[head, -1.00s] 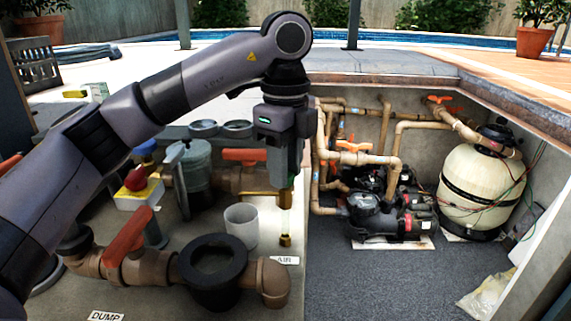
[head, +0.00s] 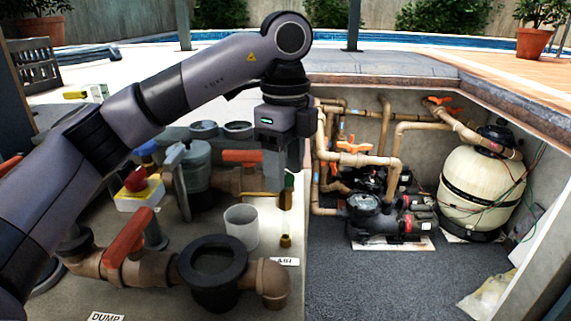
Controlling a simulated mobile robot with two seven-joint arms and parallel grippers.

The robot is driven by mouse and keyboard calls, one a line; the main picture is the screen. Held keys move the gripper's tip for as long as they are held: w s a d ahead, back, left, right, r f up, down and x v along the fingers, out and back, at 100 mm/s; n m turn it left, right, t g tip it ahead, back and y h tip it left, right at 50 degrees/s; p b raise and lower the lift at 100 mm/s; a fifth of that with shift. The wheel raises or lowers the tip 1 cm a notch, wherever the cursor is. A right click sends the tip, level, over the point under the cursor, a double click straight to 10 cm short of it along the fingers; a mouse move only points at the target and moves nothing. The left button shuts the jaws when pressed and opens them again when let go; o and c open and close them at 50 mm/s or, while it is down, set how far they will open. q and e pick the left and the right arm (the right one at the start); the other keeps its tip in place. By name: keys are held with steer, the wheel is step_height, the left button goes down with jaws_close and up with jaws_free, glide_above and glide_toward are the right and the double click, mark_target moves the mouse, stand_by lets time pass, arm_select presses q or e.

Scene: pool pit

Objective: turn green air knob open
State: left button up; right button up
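The green air knob (head: 290,180) shows only in part, just right of and behind my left gripper's finger. Brass (head: 285,201) shows just below the knob, and a brass fitting (head: 286,240) stands lower, near the AIR label (head: 285,261). My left gripper (head: 278,182) points down at the knob from above. Its near finger covers much of the knob, so I cannot tell whether the fingers touch it or are closed on it. My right gripper is not in view.
A white cup (head: 241,226) and a black-collared pipe (head: 212,272) stand close below the gripper. Orange-handled valves (head: 127,238) and a red button on a yellow box (head: 138,190) are to the left. The pump pit (head: 370,275) drops away at the right.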

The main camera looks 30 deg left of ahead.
mark_target(286, 176)
arm_select(q)
steer(key=shift+r+p, duration=0.75)
steer(key=shift+r, duration=2.85)
steer(key=shift+s+d, duration=0.1)
